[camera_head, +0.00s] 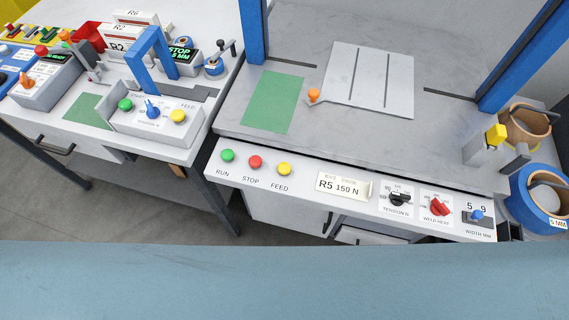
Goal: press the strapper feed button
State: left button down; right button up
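The strapper's front panel (310,200) faces me at the centre. On it, left to right, are a green RUN button (227,155), a red STOP button (255,162) and a yellow FEED button (284,169). Nothing touches or covers the yellow FEED button. Another yellow button (178,116), also marked FEED, is on a smaller grey box (160,128) on the left table. Neither of my grippers is in view.
The panel also has an R5 150 N card (344,186), a black tension knob (398,199), a red weld knob (439,207) and a blue width slider (476,215). A blue-framed arch rises behind it. A blue strap reel (536,200) stands at right.

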aim_at(283, 168)
jog(key=u, duration=1.85)
jog(key=k, duration=0.8)
jog(key=z, duration=1.25)
jog(key=i, duration=0.5)
jog(key=u, duration=0.1)
